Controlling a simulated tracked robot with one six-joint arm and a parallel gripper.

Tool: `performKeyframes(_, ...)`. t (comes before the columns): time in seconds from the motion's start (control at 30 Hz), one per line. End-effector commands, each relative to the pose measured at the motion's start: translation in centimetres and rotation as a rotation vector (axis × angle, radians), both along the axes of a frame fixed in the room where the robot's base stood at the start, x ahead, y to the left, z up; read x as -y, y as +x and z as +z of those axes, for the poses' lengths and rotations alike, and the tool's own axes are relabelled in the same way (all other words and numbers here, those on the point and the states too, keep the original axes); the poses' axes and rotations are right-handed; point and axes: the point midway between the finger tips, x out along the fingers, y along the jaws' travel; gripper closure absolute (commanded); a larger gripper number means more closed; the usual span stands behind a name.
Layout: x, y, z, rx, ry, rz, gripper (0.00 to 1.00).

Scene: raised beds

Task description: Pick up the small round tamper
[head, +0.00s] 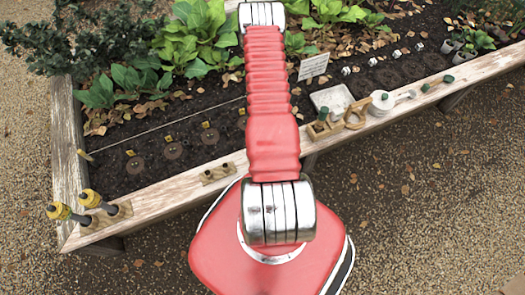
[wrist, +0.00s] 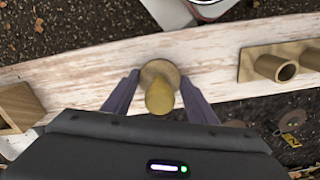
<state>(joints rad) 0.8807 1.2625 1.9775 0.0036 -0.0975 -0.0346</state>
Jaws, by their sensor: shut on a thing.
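The small round tamper shows in the wrist view, with a wooden disc (wrist: 158,70) and a yellowish rounded handle (wrist: 159,98) towards me. My gripper (wrist: 160,95) has its two purple-grey fingers on either side of the handle, shut on the tamper. The tamper is over the pale, worn plank edge (wrist: 95,70) of the bed; I cannot tell whether it touches the wood. In the head view, my red arm crosses the bed and hides the gripper and tamper.
A two-tube wooden holder (head: 218,172) is right of the tamper in the wrist view; a wooden box (wrist: 20,105) is left. Leafy plants (head: 195,40) fill the back.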

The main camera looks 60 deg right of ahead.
Motion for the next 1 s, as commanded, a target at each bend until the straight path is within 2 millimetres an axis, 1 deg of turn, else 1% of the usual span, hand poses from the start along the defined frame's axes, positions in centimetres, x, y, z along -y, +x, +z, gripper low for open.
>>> performKeyframes(0.27,0.0,0.0,0.1,0.0,0.0,0.0,0.75)
performKeyframes(0.47,0.1,0.1,1.1,0.001,-0.001,0.0,0.75)
performKeyframes(0.67,0.1,0.1,3.4,0.001,-0.002,0.0,0.75)
performKeyframes(1.0,0.1,0.1,8.1,0.002,-0.002,0.0,0.75)
